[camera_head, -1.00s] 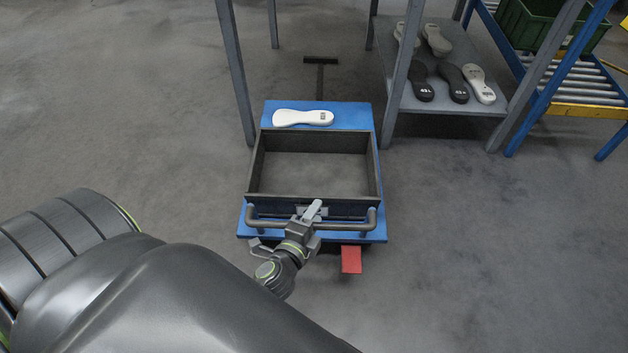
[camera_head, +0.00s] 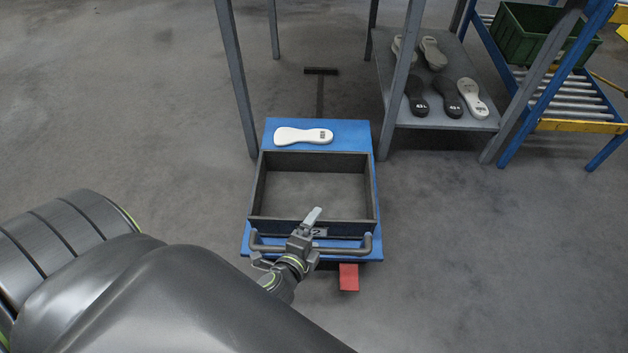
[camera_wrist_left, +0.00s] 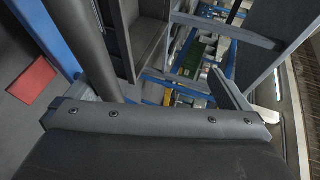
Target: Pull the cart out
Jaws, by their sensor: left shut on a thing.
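The cart (camera_head: 258,236) is a low blue platform with a dark open-topped frame (camera_head: 262,190) on it. A white sole (camera_head: 303,136) lies on its far end. A dark handle bar (camera_head: 345,249) runs across the near end, and a red pedal (camera_head: 348,277) sticks out below. My left gripper (camera_head: 307,229) is shut on the handle bar near its middle. In the left wrist view the bar (camera_wrist_left: 85,45) runs close to the gripper, with the red pedal (camera_wrist_left: 30,80) at the left. My right gripper is not in view.
Grey posts (camera_head: 236,75) stand behind the cart at left. A grey shelf (camera_head: 440,115) with several soles stands to the right, close to the cart's far corner. A blue roller rack with a green crate (camera_head: 540,40) is beyond. The floor on the near right is clear.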

